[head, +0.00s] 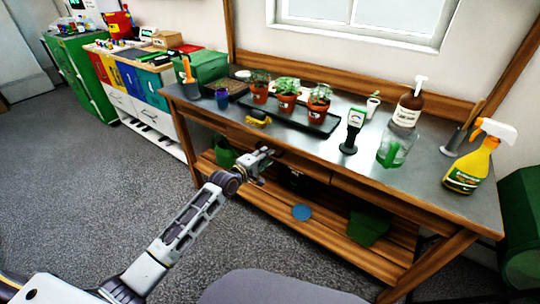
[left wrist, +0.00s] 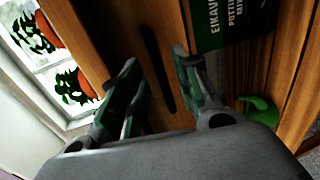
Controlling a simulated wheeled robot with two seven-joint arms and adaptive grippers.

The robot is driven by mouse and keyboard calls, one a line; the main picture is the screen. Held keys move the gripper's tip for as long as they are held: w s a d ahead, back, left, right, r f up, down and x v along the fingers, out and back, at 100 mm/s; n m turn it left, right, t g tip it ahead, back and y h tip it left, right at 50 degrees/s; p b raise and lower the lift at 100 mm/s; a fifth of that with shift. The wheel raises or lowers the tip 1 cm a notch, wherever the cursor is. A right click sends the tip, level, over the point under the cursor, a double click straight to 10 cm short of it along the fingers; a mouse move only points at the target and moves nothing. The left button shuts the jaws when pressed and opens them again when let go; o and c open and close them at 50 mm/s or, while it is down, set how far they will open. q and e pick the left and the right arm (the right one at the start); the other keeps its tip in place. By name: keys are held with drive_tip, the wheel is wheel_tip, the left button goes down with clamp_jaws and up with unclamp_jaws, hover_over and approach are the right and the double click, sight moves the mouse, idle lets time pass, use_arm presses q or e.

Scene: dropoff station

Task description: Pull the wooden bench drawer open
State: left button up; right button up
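The wooden bench (head: 420,203) has a grey metal top and wooden drawer fronts below its front edge. In the left wrist view the drawer front (left wrist: 172,28) is a wooden panel with a long dark slot or handle (left wrist: 157,68). My left gripper (head: 266,156) is in front of the bench, just below the top's edge. Its fingers (left wrist: 155,66) are spread apart, one on each side of the dark slot, and nothing shows held between them. Whether the fingertips touch the wood I cannot tell. The drawer looks flush with the bench. My right gripper is not in view.
Potted plants (head: 287,95) stand in a black tray on the bench, with bottles (head: 473,158) at the right. The grey floor (head: 110,160) to the left is clear.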

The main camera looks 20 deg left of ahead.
use_arm(q)
drive_tip(key=shift+b+x, duration=0.4)
drive_tip(key=shift+x, duration=1.4)
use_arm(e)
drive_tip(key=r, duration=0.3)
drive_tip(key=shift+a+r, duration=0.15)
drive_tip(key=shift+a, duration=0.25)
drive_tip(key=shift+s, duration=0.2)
use_arm(q)
drive_tip(key=shift+c, duration=1.1)
drive_tip(key=c, duration=0.5)
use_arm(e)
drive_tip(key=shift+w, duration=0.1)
